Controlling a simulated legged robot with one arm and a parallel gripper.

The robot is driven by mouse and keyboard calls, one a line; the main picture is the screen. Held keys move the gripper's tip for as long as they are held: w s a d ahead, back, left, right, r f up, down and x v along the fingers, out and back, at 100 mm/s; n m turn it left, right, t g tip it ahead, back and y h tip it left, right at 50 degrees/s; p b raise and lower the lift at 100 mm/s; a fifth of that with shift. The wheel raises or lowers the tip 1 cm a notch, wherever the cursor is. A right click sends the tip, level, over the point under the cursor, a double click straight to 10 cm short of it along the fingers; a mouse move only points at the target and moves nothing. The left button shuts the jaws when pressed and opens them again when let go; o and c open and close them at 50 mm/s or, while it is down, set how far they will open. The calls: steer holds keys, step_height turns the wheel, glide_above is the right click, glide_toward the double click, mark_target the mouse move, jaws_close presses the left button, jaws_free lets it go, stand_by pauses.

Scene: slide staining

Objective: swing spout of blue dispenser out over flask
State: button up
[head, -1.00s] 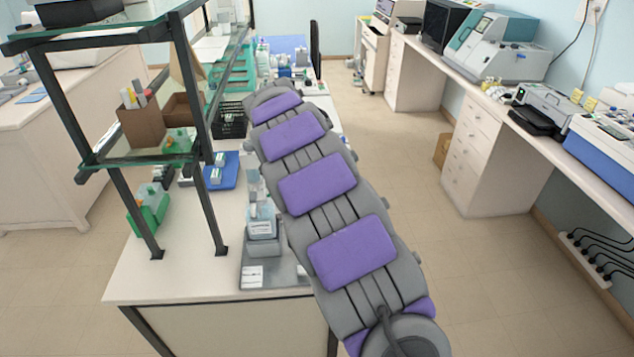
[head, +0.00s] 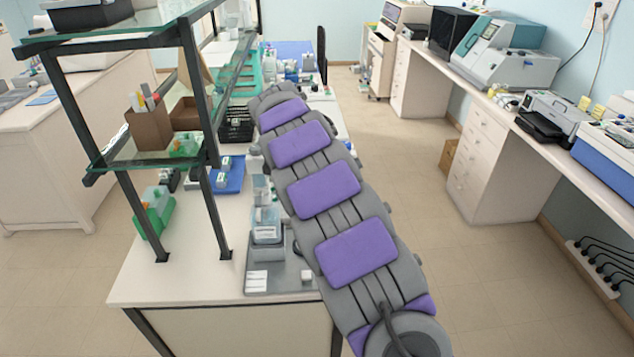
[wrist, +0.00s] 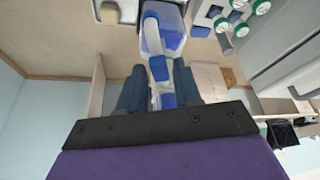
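In the wrist view a blue and white dispenser (wrist: 173,16) is at the top centre. A white and blue part of it (wrist: 157,55), which looks like the spout, runs down towards my gripper (wrist: 160,84). The two dark fingers stand apart, one on each side of a blue and clear piece. I cannot tell whether they touch it. In the head view my arm hides my gripper, and I cannot make out the dispenser there. I cannot identify the flask in either view.
A grey tray (head: 262,293) with a clear blue-tinted container (head: 267,228) is at the bench's near end. A glass-shelved rack (head: 150,150) stands left of my arm. A blue mat (head: 232,181) lies behind it.

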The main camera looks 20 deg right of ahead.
steer(key=shift+o, duration=0.8)
steer(key=p+v, duration=0.4)
steer(key=v, duration=1.3)
steer(key=shift+r, duration=0.1)
steer(key=shift+c, duration=0.3)
